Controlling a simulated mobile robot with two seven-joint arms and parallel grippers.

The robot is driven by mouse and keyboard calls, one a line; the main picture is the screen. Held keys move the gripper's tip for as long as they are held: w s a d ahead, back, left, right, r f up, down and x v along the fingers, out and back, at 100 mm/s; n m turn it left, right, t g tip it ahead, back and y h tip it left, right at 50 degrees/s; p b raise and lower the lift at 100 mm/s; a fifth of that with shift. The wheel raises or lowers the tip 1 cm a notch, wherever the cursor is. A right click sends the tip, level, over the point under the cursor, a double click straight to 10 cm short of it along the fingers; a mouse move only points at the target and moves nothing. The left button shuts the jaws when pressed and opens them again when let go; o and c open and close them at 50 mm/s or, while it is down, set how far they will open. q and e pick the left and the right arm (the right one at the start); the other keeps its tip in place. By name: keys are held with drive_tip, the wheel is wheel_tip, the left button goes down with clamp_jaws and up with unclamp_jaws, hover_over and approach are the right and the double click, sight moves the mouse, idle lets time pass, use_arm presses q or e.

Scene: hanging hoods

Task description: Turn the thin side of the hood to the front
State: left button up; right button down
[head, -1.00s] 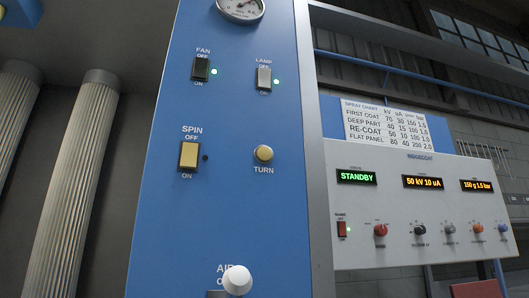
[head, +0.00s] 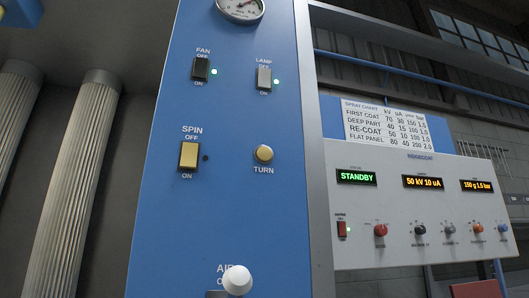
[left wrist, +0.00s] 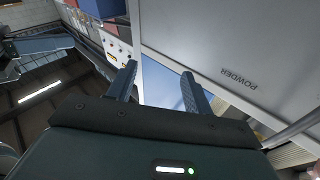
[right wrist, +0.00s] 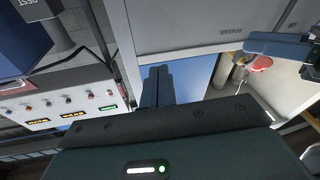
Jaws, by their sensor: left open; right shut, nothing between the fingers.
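The blue control panel (head: 225,225) fills the middle of the head view. On it are the round yellowish TURN button (head: 263,153) and the yellow SPIN switch (head: 189,155), whose small lamp is dark. No hood can be made out for certain in any view. My left gripper (left wrist: 160,85) shows in the left wrist view, its fingers apart and empty, in front of a grey panel marked POWDER. My right gripper (right wrist: 157,85) shows in the right wrist view, its fingers together with nothing between them. Neither gripper shows in the head view.
The FAN switch (head: 201,68) and LAMP switch (head: 264,78) have green lights lit. A white knob (head: 237,280) marked AIR sticks out below. A grey spray unit (head: 400,250) reading STANDBY stands at right. Pleated filter columns (head: 75,180) stand at left.

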drive_tip(key=w+a+r+m+t+p, duration=0.1)
drive_tip(key=w+r+m+p, duration=0.3)
drive_tip(key=r, duration=0.7)
drive_tip(key=w+a+r+n+t+y+p, duration=0.1)
drive_tip(key=a+r+p, duration=0.1)
drive_tip(key=r+p, duration=0.6)
drive_tip(key=w+a+r+m+t+p, duration=0.1)
drive_tip(key=w+r+m+t+p, duration=0.15)
drive_tip(key=r, duration=1.05)
wheel_tip(320, 180, up, 17)
drive_tip(key=a+m+t+p, duration=0.1)
drive_tip(key=m+p, duration=0.1)
drive_tip(key=p, duration=0.5)
drive_tip(key=m+t+p, duration=0.2)
drive_tip(key=m+p, duration=0.1)
drive_tip(key=p, duration=0.2)
approach(264, 154)
drive_tip(key=s+d+r, duration=0.1)
drive_tip(key=s+r, duration=0.5)
use_arm(q)
drive_tip(key=s+a+r+n+g+y, duration=0.1)
drive_tip(key=a+r+n+g+y, duration=0.2)
drive_tip(key=r+g, duration=0.3)
wheel_tip(264, 154, up, 2)
drive_tip(key=shift+r+n+y, duration=0.1)
drive_tip(key=shift+n+y, duration=0.5)
drive_tip(key=shift+n, duration=0.1)
use_arm(e)
drive_tip(key=shift+r, duration=0.1)
